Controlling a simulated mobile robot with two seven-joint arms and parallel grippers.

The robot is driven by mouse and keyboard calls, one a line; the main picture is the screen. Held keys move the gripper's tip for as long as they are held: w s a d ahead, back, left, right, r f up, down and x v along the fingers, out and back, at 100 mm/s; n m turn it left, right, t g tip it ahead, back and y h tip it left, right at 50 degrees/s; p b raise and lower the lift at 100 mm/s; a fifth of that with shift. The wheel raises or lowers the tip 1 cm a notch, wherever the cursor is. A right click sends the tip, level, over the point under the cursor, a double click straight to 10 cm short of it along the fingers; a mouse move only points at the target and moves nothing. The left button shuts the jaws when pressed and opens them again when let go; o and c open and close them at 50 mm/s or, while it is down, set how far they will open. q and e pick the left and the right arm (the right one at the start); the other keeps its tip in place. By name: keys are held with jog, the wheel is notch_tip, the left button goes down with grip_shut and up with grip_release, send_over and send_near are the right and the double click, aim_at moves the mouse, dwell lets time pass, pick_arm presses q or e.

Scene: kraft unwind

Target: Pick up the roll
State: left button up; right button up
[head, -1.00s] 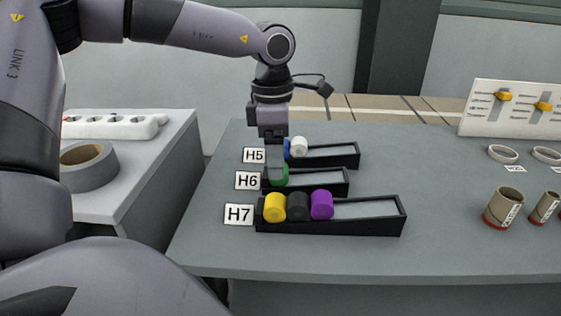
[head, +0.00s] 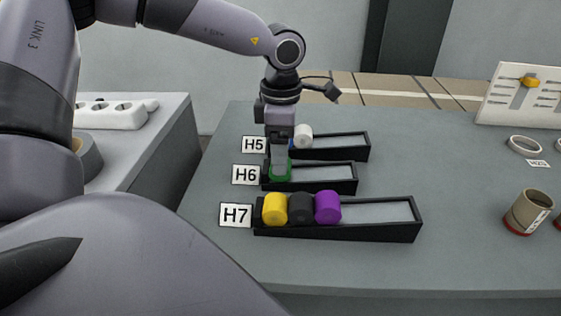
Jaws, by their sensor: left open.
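My left gripper (head: 281,168) points down over the H6 tray (head: 325,178), with its fingertips at the green roll (head: 281,173). The gripper is open, and its fingers hide part of the green roll. The green roll sits at the left end of the H6 tray. In the H5 tray (head: 340,145) behind, a white roll (head: 303,136) shows beside a blue roll that the gripper mostly hides. In the H7 tray (head: 340,233) in front lie a yellow roll (head: 274,209), a black roll (head: 301,209) and a purple roll (head: 328,207). My right gripper is not in view.
Labels H5, H6 and H7 stand left of the trays. A brown tube (head: 528,212) and a white ring (head: 525,145) are at the right. A white panel with a yellow slider (head: 529,83) stands behind. The table between trays and tube is clear.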

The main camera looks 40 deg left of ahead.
pick_arm(q)
jog(key=shift+f, duration=0.95)
jog(key=c, duration=1.1)
jog(key=shift+r, duration=0.1)
jog(key=shift+c, duration=0.2)
